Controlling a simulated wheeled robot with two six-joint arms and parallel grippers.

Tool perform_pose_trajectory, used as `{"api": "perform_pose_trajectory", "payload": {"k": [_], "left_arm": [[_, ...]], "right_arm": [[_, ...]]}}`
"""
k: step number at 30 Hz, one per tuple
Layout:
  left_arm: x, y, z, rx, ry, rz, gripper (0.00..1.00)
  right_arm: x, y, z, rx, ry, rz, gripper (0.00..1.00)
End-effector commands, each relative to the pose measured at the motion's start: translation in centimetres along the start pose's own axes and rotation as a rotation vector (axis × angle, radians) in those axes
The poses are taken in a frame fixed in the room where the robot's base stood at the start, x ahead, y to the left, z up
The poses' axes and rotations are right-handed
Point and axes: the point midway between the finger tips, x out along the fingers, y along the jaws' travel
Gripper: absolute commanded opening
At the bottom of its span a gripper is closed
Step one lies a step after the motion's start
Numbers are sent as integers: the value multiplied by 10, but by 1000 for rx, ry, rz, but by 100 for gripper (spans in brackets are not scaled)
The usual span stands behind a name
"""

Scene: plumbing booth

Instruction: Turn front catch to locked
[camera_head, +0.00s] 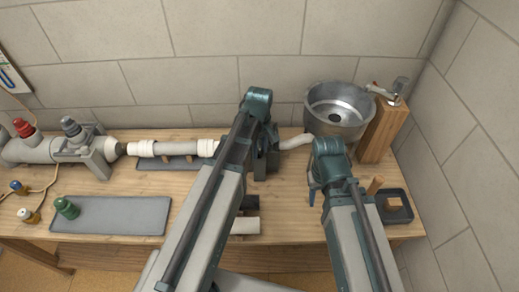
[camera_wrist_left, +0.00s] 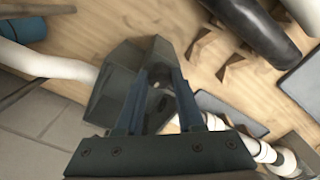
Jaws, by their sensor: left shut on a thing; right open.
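My left gripper (camera_wrist_left: 160,78) is shut on a small part at a dark grey angular block (camera_wrist_left: 116,78) in the left wrist view. I take this part to be the front catch; its lock position cannot be read, as the fingers cover most of it. In the head view my left gripper (camera_head: 264,158) is low over the bench beside the white pipe, largely hidden by my own arm. My right gripper (camera_head: 316,192) is open over the bench below the sink, mostly hidden by its wrist; one blue finger shows.
A metal sink bowl (camera_head: 338,108) and a wooden post with a tap (camera_head: 384,130) stand at the back right. A white pipe (camera_head: 176,148) runs along the bench from the grey valve body (camera_head: 40,148). A grey mat (camera_head: 115,216) lies front left, with a green-capped fitting (camera_head: 66,208).

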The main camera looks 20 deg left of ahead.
Motion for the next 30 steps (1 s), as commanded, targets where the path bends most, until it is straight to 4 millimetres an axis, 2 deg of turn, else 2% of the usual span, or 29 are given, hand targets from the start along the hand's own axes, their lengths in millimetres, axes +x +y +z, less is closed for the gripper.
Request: {"api": "perform_pose_trajectory", "payload": {"k": [11, 30], "left_arm": [[0, 0, 0, 78, 0, 0, 0], [0, 0, 0, 648, 0, 0, 0]], "right_arm": [[0, 0, 0, 0, 0, 0, 50], [0, 0, 0, 0, 0, 0, 50]]}}
